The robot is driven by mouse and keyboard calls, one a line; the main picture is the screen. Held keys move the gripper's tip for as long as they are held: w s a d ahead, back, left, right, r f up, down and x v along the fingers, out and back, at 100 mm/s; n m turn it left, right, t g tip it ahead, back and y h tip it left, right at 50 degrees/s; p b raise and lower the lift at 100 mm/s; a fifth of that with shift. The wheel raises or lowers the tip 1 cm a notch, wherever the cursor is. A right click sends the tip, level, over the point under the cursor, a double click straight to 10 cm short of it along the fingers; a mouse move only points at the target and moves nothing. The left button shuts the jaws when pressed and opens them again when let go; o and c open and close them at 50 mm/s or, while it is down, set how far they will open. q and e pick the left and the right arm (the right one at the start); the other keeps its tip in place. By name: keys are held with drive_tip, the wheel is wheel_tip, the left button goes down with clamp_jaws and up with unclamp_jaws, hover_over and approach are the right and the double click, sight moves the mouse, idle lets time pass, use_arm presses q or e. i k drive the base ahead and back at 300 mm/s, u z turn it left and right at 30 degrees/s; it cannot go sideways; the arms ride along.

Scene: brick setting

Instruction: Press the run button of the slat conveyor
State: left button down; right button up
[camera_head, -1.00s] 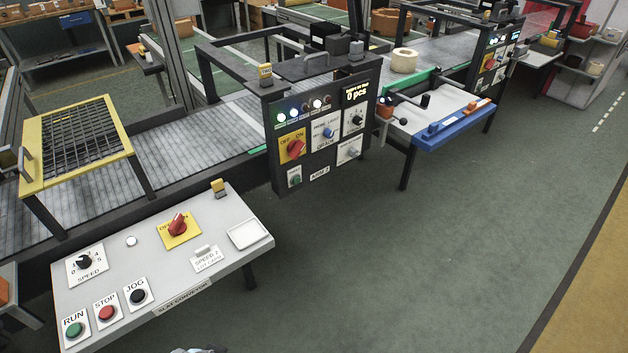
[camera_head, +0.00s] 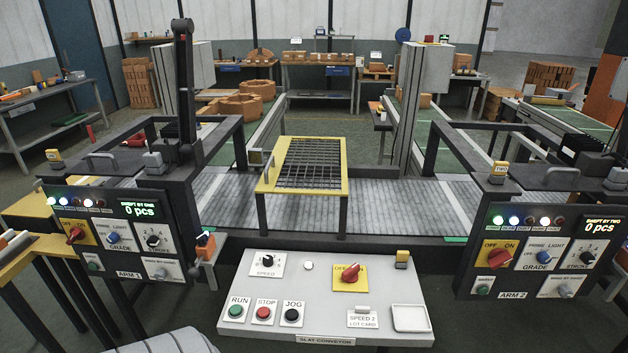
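The slat conveyor's control panel (camera_head: 325,268) is a pale sloped board at bottom center, labelled SLAT CONVEYOR. Its green RUN button (camera_head: 235,311) is at the panel's lower left. The red STOP button (camera_head: 263,312) and black JOG button (camera_head: 292,314) stand to its right. Above are a SPEED knob (camera_head: 267,260) and a red rotary switch (camera_head: 350,273) on a yellow plate. The grey slat conveyor (camera_head: 390,205) runs crosswise behind the panel. Neither of my grippers is in view, and nothing visible touches the buttons.
The ARM 1 control box (camera_head: 120,238) stands left of the panel and the ARM 2 box (camera_head: 540,243) right. A yellow-framed mesh guard (camera_head: 343,190) stands over the conveyor. A grey ribbed rounded thing (camera_head: 165,343) is at the bottom left edge. Floor shows between panel and ARM 2.

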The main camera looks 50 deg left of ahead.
sight(236, 310)
drive_tip(key=u, duration=2.35)
